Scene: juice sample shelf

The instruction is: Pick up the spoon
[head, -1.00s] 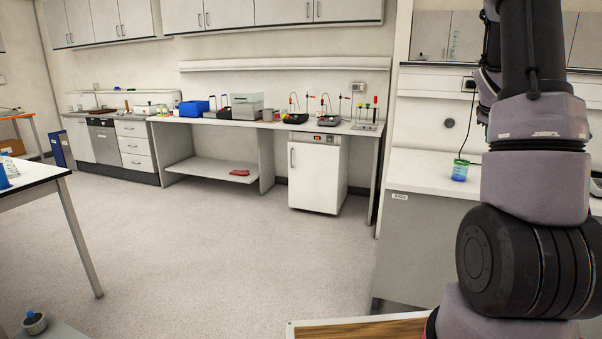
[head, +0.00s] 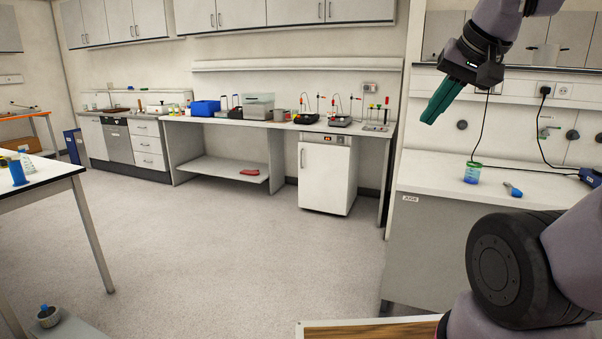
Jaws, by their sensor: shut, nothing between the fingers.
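My gripper (head: 431,119) shows at the upper right of the head view. Its teal fingers are together with nothing between them, and they point down and to the left. It is in the air in front of the wall above the right bench, touching nothing that I can see. I cannot make out a spoon in this view. The small items on the far counters are too small to tell apart, and my arm hides part of the right side.
The right bench (head: 425,172) holds a beaker with blue-green liquid (head: 472,173) and a small blue item (head: 513,190). A long back bench (head: 225,122) carries instruments and a blue box (head: 205,108). A white table (head: 45,172) stands at left. The middle floor is clear.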

